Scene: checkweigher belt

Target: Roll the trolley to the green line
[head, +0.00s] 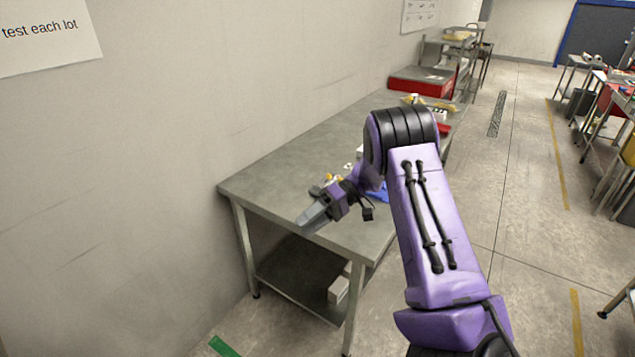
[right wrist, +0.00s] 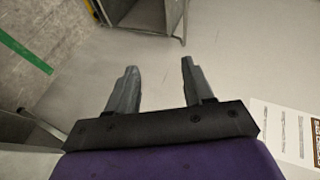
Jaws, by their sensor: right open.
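A short piece of the green line (head: 224,346) shows on the floor at the bottom of the head view, left of the steel table's legs. A green strip on the floor also shows at the left of the right wrist view (right wrist: 25,42). I cannot pick out the trolley for certain in either view. A grey metal frame (right wrist: 177,12) with a leg, cut off at the top of the right wrist view, could be part of it or of other furniture. My right gripper (head: 302,221) is open and empty, with nothing between its fingers (right wrist: 159,64). My left gripper is not in view.
A steel table (head: 275,170) with a lower shelf stands along the wall, small items on top, partly behind my right arm. A red-sided scale-like unit (head: 422,82) and a shelved stand (head: 458,45) are farther back. Open floor (head: 515,190) lies right of the table.

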